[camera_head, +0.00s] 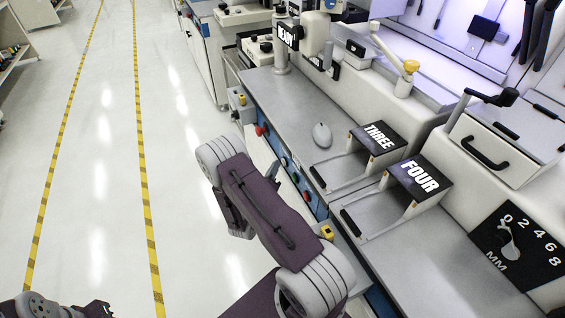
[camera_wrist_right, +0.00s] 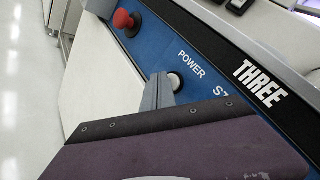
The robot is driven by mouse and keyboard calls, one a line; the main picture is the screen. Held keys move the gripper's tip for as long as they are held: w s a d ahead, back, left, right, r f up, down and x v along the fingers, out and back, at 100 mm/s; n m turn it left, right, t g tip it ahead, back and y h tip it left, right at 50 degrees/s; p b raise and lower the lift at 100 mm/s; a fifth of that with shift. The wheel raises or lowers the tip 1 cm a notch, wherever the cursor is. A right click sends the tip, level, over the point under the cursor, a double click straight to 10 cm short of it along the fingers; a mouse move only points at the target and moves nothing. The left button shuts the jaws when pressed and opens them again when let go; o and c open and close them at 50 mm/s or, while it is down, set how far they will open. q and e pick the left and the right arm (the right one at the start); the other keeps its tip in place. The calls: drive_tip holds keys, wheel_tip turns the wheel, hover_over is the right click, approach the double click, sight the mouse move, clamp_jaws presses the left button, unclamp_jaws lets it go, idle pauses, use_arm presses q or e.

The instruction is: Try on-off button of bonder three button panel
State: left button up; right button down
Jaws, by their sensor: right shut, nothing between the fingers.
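The blue panel (camera_wrist_right: 205,62) of bonder three is close in the right wrist view, marked THREE. Its round pale button (camera_wrist_right: 175,82) sits below the word POWER. A red mushroom button (camera_wrist_right: 123,19) is further up the panel. My right gripper (camera_wrist_right: 160,80) is shut and empty, its grey fingertips right beside the POWER button and partly covering it. I cannot tell whether they touch. In the head view the blue panel (camera_head: 273,148) runs along the bench front, with the red button (camera_head: 261,131) on it. Only part of my left arm shows at the bottom left.
The metal bench (camera_head: 290,110) carries a mouse (camera_head: 322,135) and stands marked THREE (camera_head: 378,137) and FOUR (camera_head: 420,178). A yellow-topped box (camera_head: 327,232) juts out at the bench front. The white aisle floor (camera_head: 100,170) on the left is clear.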

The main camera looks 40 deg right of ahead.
drive_tip(key=shift+s+d, duration=0.15)
drive_tip(key=shift+d, duration=0.2)
idle(0.7)
drive_tip(key=shift+a, duration=0.15)
idle(0.3)
drive_tip(key=shift+w+a, duration=0.25)
drive_tip(key=shift+a, duration=0.35)
drive_tip(key=a, duration=0.1)
drive_tip(key=w+a, duration=0.1)
drive_tip(key=a, duration=0.2)
drive_tip(key=shift+w+a, duration=0.3)
drive_tip(key=shift+a, duration=0.1)
idle(0.6)
